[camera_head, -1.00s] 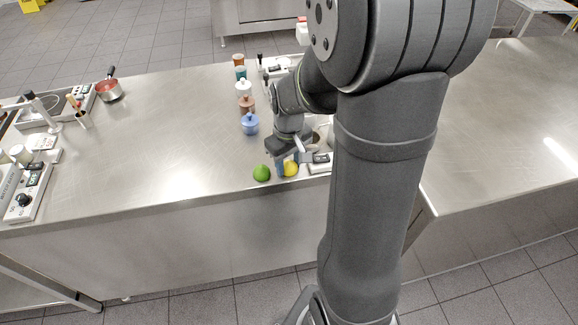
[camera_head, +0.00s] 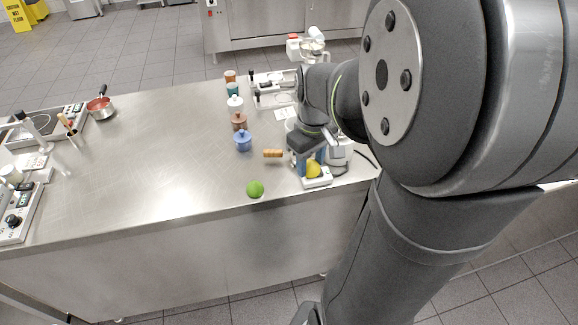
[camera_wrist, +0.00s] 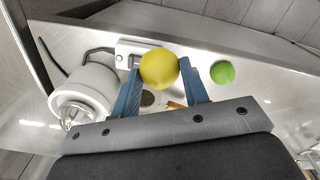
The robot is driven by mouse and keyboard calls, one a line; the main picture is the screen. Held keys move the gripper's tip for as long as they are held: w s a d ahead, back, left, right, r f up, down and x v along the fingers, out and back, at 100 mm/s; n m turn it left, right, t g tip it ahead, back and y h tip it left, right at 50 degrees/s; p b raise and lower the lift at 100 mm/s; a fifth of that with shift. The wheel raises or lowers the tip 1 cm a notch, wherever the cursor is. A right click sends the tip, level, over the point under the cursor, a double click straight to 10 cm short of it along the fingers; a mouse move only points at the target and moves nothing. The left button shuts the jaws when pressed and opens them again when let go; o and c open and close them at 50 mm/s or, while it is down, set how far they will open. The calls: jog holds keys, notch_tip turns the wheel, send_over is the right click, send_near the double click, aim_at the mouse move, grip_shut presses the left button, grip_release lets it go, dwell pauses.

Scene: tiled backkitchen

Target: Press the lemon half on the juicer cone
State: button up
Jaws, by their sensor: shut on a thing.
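The yellow lemon (camera_wrist: 159,68) is between the two blue fingers of my gripper (camera_wrist: 160,85) in the wrist view. My gripper is shut on it. Its rounded skin side shows; I see no cut face.
A green lime (camera_head: 255,188) lies near the counter's front edge, left of my gripper. A wooden-handled tool (camera_head: 273,153) is close by. A blue jar (camera_head: 243,141) stands in a row of jars further back. A dark cable (camera_wrist: 55,58) runs by the appliance. The counter's left middle is clear.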

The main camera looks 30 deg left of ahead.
jog(key=w+d+r, duration=0.1)
jog(key=d+r, duration=0.2)
jog(key=d, duration=0.1)
jog(key=w+a+r, duration=0.1)
jog(key=w, duration=0.3)
jog(key=w+a, duration=0.1)
jog(key=w, duration=0.4)
jog(key=w+a+r, duration=0.1)
jog(key=w, duration=0.4)
jog(key=shift+w+a+r, duration=0.2)
jog(key=shift+w+r, duration=0.05)
jog(key=shift+r, duration=0.1)
jog(key=shift+w+f, duration=0.1)
jog(key=shift+w, duration=0.15)
jog(key=shift+f, duration=1.9)
jog(key=shift+f, duration=0.45)
jog(key=shift+r, duration=3.05)
